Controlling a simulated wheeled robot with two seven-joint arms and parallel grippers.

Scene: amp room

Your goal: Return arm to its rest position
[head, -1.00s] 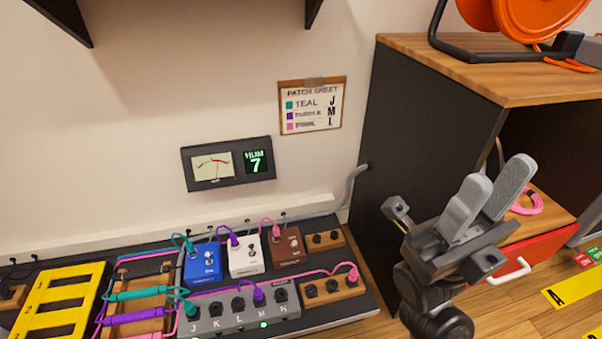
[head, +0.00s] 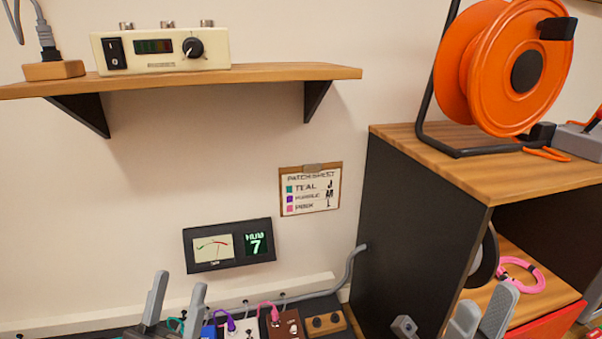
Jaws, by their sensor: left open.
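My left gripper (head: 177,292) shows at the bottom edge, left of centre, with its two fingers pointing up and apart. It is open with nothing between the fingers, in front of the pedalboard. My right gripper (head: 482,305) shows at the bottom right, in front of the cabinet. Its two fingers point up close together, and how far they are parted is hard to judge; no object shows in it. The rest of both arms is below the picture.
The pedalboard's white pedal (head: 243,325) and brown pedal (head: 284,325) show at the bottom. A wooden shelf (head: 270,73) with a cream amplifier (head: 160,50) juts from the wall. A cabinet (head: 410,215) carrying an orange cable reel (head: 485,75) stands at right. A hum meter (head: 229,246) hangs on the wall.

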